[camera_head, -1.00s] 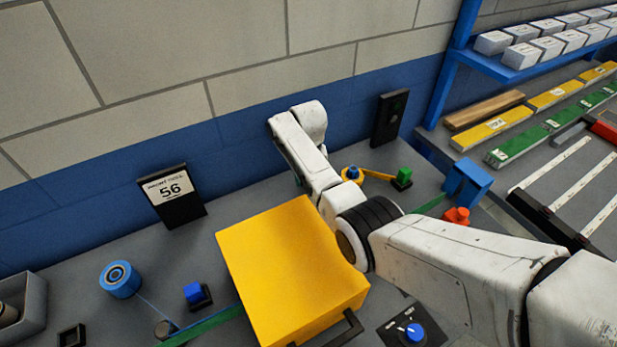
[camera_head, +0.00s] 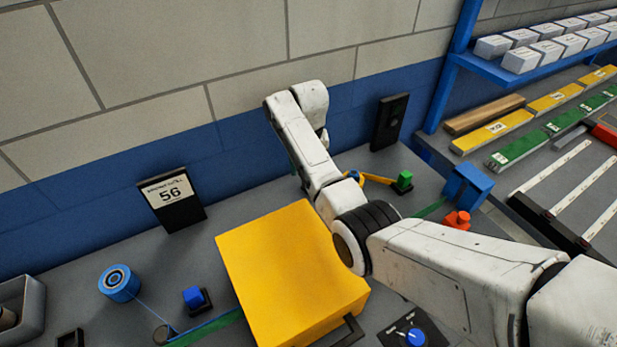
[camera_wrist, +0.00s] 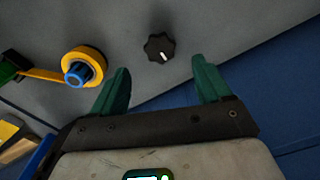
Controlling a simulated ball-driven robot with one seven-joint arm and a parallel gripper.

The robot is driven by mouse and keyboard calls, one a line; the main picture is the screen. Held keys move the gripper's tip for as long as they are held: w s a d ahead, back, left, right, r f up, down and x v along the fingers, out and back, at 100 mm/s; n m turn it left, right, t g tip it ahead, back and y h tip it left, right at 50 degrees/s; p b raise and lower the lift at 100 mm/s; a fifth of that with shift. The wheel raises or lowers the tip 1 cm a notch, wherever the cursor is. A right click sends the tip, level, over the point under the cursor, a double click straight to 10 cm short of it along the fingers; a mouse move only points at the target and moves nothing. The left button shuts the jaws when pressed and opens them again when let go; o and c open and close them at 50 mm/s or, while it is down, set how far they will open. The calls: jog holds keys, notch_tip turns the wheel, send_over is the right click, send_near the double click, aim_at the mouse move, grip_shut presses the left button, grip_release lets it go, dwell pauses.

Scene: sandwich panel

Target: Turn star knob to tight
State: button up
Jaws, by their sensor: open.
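The black star knob (camera_wrist: 159,47) shows in the wrist view, on the grey surface near the top middle. It has a lobed rim and a short white pointer mark aimed toward the lower right of the picture. My gripper (camera_wrist: 166,80) is open, with its two green fingers spread apart and nothing between them. The knob lies just beyond the fingertips, between their lines, and is not touched. In the head view my arm hides the knob and the gripper. No tight marking can be read in the wrist view.
A yellow roll with a blue hub (camera_wrist: 79,70) sits left of the knob in the wrist view. A yellow box (camera_head: 290,270) stands in front of my arm. A blue block (camera_head: 467,185), an orange knob (camera_head: 457,219) and a green block (camera_head: 404,180) are to the right.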

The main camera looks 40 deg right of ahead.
jog(key=shift+r, duration=2.3)
